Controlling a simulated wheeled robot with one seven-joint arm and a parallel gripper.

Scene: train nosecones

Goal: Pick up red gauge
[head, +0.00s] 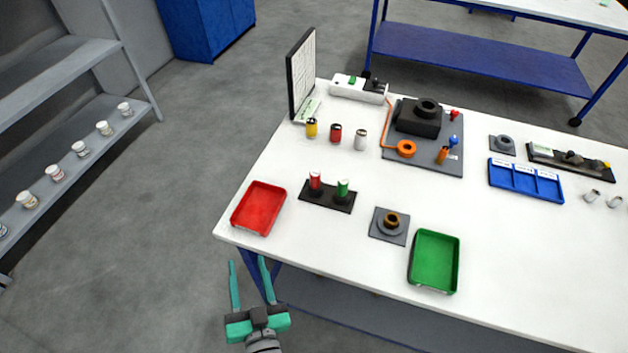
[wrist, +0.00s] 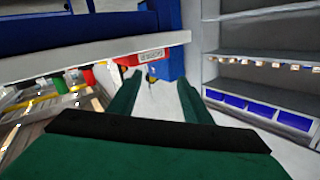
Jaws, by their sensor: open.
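A red tray (head: 258,208) lies between my gripper and the stand. A grey block with a ring (head: 388,226) and a green tray (head: 434,262) are to the right. Yellow, red and white cylinders (head: 335,134) stand behind. Shelves (head: 70,150) are at left, with clear floor between.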

